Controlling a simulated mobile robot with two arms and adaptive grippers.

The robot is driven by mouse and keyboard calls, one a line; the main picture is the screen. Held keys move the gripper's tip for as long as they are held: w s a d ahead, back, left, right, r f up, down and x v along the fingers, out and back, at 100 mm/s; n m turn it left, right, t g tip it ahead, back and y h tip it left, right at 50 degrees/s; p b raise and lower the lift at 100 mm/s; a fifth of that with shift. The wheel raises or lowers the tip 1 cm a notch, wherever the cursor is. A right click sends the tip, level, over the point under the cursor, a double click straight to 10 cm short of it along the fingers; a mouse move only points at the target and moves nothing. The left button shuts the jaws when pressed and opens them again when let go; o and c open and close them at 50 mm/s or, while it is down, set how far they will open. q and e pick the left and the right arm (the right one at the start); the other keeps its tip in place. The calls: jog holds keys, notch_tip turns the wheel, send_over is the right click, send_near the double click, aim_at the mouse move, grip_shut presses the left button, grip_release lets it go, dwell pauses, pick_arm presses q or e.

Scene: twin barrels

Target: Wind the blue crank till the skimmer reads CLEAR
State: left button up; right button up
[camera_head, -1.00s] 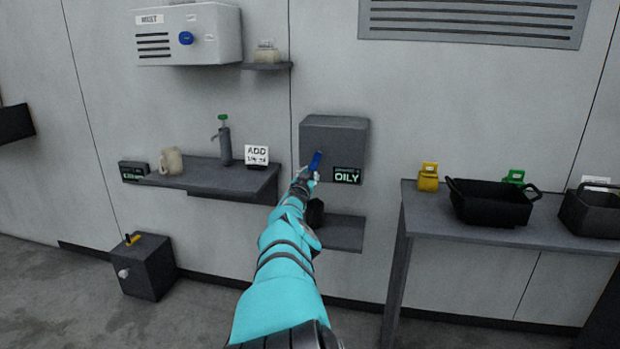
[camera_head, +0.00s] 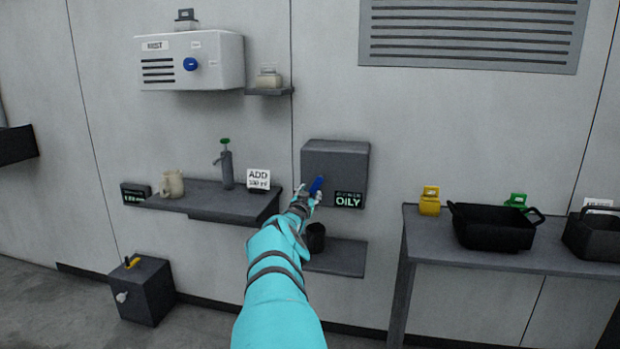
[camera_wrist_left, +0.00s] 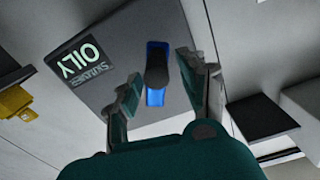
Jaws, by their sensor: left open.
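The skimmer is a grey box (camera_head: 335,162) on the wall in the middle of the head view. Its small display (camera_head: 348,199) reads OILY in green; it also shows, turned over, in the left wrist view (camera_wrist_left: 84,63). The blue crank (camera_head: 317,186) is on the box's front face. In the left wrist view the blue crank (camera_wrist_left: 155,75) lies between the two spread fingers, with a dark knob at its middle. My left gripper (camera_wrist_left: 160,90) is open around it, with a gap on both sides. My right gripper is in neither view.
A dark cup (camera_head: 315,237) stands on a small shelf below the box. Left is a shelf (camera_head: 205,196) with a beige mug, a tap-like pump and an ADD card. Right is a table (camera_head: 420,243) with black bins and a yellow tag. A white unit (camera_head: 215,63) hangs upper left.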

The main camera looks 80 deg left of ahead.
pick_arm(q)
notch_tip(320, 180, up, 8)
jog(key=shift+w+f, duration=0.1)
jog(key=shift+w, duration=0.05)
